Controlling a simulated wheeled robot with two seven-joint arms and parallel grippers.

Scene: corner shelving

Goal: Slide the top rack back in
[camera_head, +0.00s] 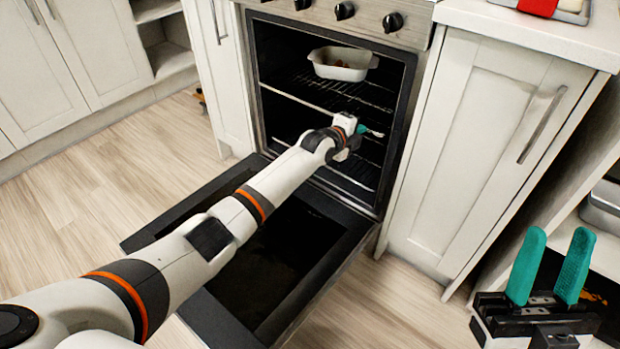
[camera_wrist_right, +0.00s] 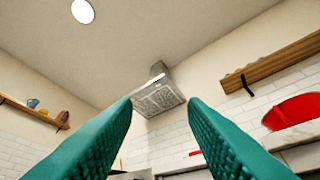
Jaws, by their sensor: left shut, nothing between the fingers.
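The oven door (camera_head: 330,207) is folded down below my left arm. A lower rack (camera_head: 350,178) is partly hidden by the arm. White cabinets (camera_head: 490,150) flank the oven. Bare wooden floor lies left of the door. An open shelf (camera_head: 590,240) is beside my right gripper.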

